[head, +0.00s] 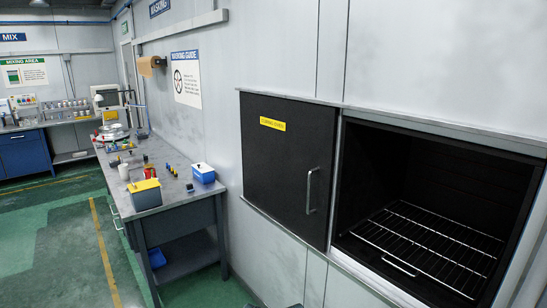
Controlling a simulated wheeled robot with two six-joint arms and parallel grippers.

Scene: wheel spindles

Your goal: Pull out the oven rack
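The oven rack (432,240) is a silver wire grid lying flat inside the dark oven cavity (420,165) at the right. A small bright bar handle (398,266) shows at its front edge. The rack sits within the opening, behind the sill. The black oven door (285,165), with a yellow label and a vertical metal handle (312,190), stands to the left of the opening and leaves it uncovered. Neither of my grippers can be made out. Small dark shapes at the bottom edge are too cut off to identify.
A workbench (150,190) with a yellow-and-grey box (145,193), a blue bin (203,173) and small parts stands along the wall at left. A blue cabinet (22,153) is at the far left. The green floor (60,240) between is clear.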

